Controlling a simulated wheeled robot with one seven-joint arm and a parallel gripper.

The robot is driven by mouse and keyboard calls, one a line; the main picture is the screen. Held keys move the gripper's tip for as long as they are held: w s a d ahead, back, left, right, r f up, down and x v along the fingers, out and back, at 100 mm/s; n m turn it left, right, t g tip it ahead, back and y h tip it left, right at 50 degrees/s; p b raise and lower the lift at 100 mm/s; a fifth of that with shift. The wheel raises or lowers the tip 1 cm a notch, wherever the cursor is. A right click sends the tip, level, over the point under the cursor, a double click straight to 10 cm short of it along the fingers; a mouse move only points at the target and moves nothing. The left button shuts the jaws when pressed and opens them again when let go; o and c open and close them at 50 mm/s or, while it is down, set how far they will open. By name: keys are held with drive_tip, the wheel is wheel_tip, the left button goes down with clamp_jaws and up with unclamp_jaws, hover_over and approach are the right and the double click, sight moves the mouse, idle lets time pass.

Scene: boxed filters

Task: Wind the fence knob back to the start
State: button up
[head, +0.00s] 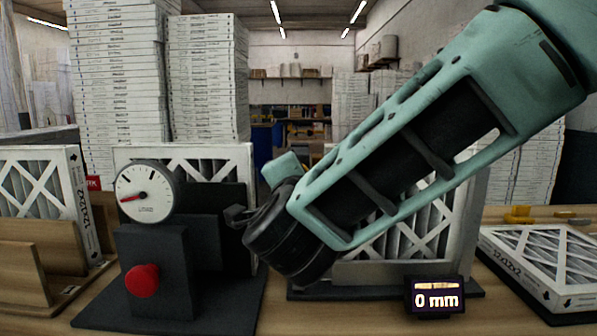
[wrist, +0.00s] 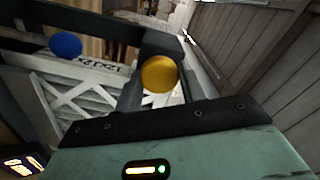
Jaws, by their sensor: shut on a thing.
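A round yellow knob (wrist: 160,75) shows in the wrist view, close between the dark fingers of my gripper (wrist: 157,82), which is shut on it. A blue round knob (wrist: 66,44) sits apart to the left on a dark bar. In the head view my arm crosses from the upper right, and its wrist hides the fingertips and the yellow knob. A small display (head: 436,298) at the front reads 0 mm. Which knob is the fence knob is not labelled.
A dial gauge (head: 145,192) stands on a dark block with a red knob (head: 142,281) at the left. A framed filter (head: 410,235) stands behind my arm; another filter (head: 552,265) lies at the right. Wooden racks (head: 25,265) are at the far left. Tall stacks of filters stand behind.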

drive_tip(key=shift+a+n+p, duration=0.2)
drive_tip(key=shift+n+p, duration=8.55)
drive_tip(key=shift+n, duration=3.25)
drive_tip(key=shift+f, duration=0.15)
drive_tip(key=o, duration=1)
drive_tip(key=shift+c, duration=0.2)
drive_tip(key=s+b, duration=0.4)
drive_tip(key=s, duration=1.3)
drive_tip(key=shift+s+a, duration=0.2)
drive_tip(key=shift+a, duration=0.1)
